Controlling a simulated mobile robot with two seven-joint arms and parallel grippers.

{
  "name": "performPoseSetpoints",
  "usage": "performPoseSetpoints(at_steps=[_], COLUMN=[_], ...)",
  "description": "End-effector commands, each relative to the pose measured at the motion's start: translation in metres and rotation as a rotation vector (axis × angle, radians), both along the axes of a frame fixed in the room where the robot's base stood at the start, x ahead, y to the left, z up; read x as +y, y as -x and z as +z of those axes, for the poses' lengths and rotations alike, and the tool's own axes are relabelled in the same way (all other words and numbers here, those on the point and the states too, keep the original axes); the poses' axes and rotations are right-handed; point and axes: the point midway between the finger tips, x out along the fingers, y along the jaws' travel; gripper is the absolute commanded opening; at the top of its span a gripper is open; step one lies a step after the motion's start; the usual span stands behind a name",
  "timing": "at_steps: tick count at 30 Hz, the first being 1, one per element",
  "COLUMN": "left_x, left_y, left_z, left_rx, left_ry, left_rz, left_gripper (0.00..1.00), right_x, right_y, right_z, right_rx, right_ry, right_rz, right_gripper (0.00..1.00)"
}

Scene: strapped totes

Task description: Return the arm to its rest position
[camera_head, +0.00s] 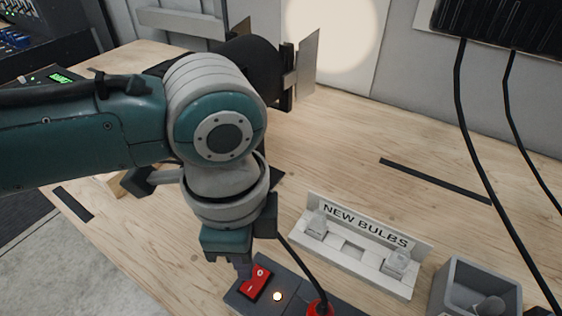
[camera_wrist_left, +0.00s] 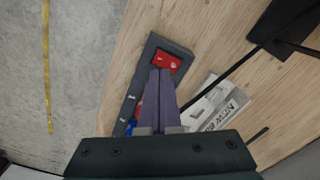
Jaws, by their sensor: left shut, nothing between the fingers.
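My left arm comes in from the left across the wooden bench in the head view. Its gripper (camera_head: 243,268) points down, its fingers shut with nothing between them. The fingertips are beside a red rocker switch (camera_head: 256,282) on a dark switch box (camera_head: 236,299). In the left wrist view the shut fingers (camera_wrist_left: 160,75) reach over the box, with their tips just short of the red switch (camera_wrist_left: 168,62). I cannot tell whether they touch it. A small light (camera_head: 277,296) next to the switch glows. My right gripper is not in view.
A white "NEW BULBS" holder (camera_head: 360,250) with bulbs stands right of the box. A grey bin (camera_head: 478,286) is at the lower right. A red plug (camera_head: 320,308) with a black cable sits on the box. A lamp-like fixture (camera_head: 307,62) stands behind my arm. Cables hang at right.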

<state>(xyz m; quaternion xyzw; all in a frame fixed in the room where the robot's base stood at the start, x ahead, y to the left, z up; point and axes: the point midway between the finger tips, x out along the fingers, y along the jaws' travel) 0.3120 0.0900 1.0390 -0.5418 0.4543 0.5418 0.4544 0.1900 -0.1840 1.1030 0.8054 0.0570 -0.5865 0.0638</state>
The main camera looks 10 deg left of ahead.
Motion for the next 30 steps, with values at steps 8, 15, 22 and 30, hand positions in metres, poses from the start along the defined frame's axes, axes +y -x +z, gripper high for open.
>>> performPoseSetpoints(at_steps=[8,15,22,30], left_x=[0.0,0.0,-0.01,-0.064], left_y=[0.0,0.0,0.008,0.059], left_z=[0.015,0.014,0.013,0.036], left_rx=[0.0,0.0,0.003,-0.029], left_ry=[0.0,0.0,0.031,0.301], left_rz=[0.0,0.0,0.009,0.286], left_gripper=[0.0,0.0,0.0,0.0], right_x=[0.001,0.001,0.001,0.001], right_y=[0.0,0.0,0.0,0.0], right_z=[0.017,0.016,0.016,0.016], right_rx=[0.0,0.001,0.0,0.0], right_ry=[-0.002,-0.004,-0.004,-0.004], right_rz=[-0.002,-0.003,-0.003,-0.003], right_gripper=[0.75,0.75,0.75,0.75])
